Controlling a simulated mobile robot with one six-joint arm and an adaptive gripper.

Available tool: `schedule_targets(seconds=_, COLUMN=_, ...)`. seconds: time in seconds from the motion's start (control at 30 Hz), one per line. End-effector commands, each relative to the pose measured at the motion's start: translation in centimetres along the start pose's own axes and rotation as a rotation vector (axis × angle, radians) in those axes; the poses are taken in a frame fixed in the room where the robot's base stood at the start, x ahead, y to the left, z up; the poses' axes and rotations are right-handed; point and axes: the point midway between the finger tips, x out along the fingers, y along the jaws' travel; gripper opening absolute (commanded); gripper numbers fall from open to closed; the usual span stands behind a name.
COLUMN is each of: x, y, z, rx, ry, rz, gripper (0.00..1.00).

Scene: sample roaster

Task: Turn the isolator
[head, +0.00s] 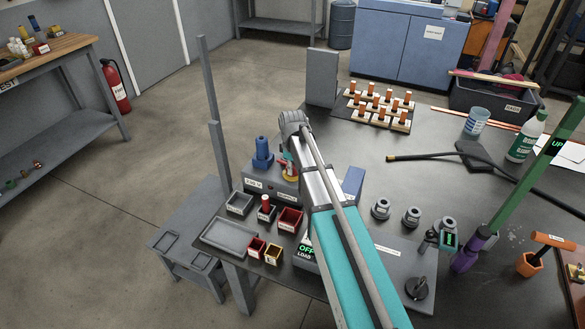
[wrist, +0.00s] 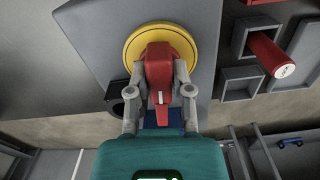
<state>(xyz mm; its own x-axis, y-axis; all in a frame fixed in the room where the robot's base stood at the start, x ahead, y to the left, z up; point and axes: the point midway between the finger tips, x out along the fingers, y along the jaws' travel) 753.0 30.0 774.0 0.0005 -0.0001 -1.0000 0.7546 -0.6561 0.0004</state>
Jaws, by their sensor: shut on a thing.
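The isolator has a red handle (wrist: 158,62) on a round yellow plate (wrist: 131,60), fixed to a grey panel in the wrist view. My gripper (wrist: 160,75) is shut on the red handle, with one finger on each side of it. The handle's grip points toward my palm, near the bottom of that view. In the head view only a little of the yellow and red isolator (head: 289,172) shows beside my arm, which hides the rest and most of my gripper.
A blue fitting (head: 262,153) stands close left of the isolator. Small bins, one holding a red cylinder (head: 265,203), and a grey tray (head: 230,236) lie in front. A dark cable (head: 430,156) and a rack of orange-topped pieces (head: 380,105) lie farther right.

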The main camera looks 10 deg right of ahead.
Motion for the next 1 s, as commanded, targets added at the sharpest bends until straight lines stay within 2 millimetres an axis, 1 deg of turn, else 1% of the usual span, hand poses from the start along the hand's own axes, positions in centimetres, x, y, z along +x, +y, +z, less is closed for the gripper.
schedule_targets(seconds=0.1, x=0.02, y=-0.01, z=0.14, rx=-0.061, ry=-0.003, rz=0.000, gripper=0.00)
schedule_targets(seconds=0.3, x=0.02, y=-0.02, z=0.15, rx=-0.121, ry=-0.003, rz=-0.001, gripper=0.00)
schedule_targets(seconds=0.77, x=0.02, y=-0.02, z=0.15, rx=-0.136, ry=-0.004, rz=-0.001, gripper=0.00)
schedule_targets(seconds=0.8, x=0.02, y=-0.03, z=0.15, rx=-0.136, ry=-0.004, rz=-0.001, gripper=0.36)
schedule_targets(seconds=0.93, x=0.01, y=-0.02, z=0.11, rx=-0.136, ry=-0.003, rz=-0.001, gripper=0.60)
schedule_targets(seconds=0.97, x=0.01, y=-0.02, z=0.10, rx=-0.136, ry=-0.002, rz=-0.001, gripper=0.63)
schedule_targets(seconds=1.0, x=0.01, y=-0.02, z=0.08, rx=-0.135, ry=-0.002, rz=-0.001, gripper=0.63)
